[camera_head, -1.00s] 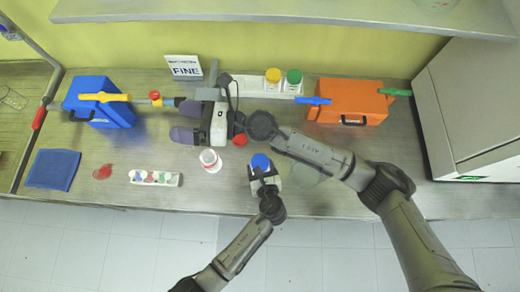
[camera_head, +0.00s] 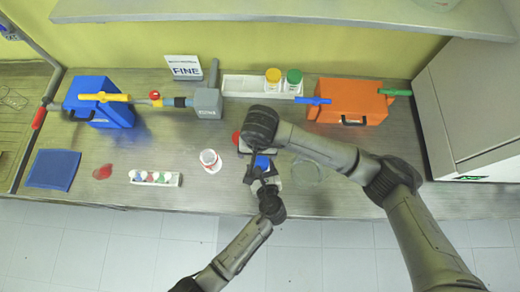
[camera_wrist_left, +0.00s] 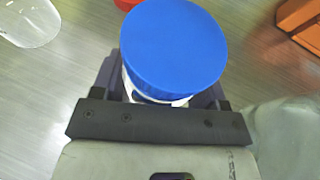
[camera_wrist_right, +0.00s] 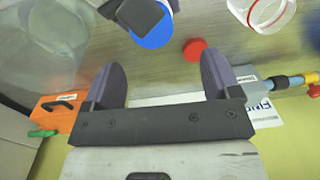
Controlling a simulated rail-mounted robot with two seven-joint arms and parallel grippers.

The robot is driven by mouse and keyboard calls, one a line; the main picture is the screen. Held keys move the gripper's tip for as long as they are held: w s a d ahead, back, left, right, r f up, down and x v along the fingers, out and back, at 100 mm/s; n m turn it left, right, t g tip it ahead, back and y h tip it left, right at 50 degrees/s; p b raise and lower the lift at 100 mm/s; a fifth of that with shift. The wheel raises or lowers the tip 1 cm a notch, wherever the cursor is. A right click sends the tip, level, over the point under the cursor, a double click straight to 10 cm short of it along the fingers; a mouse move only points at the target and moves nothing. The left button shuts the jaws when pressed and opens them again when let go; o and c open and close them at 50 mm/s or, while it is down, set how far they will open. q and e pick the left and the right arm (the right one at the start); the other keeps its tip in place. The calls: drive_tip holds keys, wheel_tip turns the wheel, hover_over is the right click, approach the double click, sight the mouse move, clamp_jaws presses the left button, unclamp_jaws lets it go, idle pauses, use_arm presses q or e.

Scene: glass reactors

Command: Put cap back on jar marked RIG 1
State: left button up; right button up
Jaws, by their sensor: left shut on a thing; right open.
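My left gripper (camera_head: 264,174) is shut on a white jar (camera_wrist_left: 155,97) with a blue cap (camera_wrist_left: 174,48), near the front of the bench. The cap sits on top of the jar. The right wrist view also shows part of this blue cap (camera_wrist_right: 153,33). My right gripper (camera_wrist_right: 160,78) is open and empty, just behind the held jar. A loose red cap (camera_wrist_right: 195,49) lies on the bench beyond its fingertips. An open jar with a red band (camera_head: 210,161) stands to the left. I cannot read RIG 1 on any jar.
A white rack (camera_head: 240,86) at the back holds jars with yellow (camera_head: 273,75) and green (camera_head: 294,77) caps. A blue box (camera_head: 103,101) and an orange box (camera_head: 347,101) flank it. A clear glass vessel (camera_head: 307,173) stands right of my left gripper. A vial strip (camera_head: 155,178) lies left.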

sight(260, 162)
drive_tip(key=shift+s+d+f+h, duration=0.15)
drive_tip(key=shift+d+h, duration=0.15)
drive_tip(key=shift+d, duration=0.15)
drive_tip(key=shift+f, duration=4)
drive_tip(key=c, duration=0.9)
drive_tip(key=o, duration=1)
drive_tip(key=shift+r, duration=2.25)
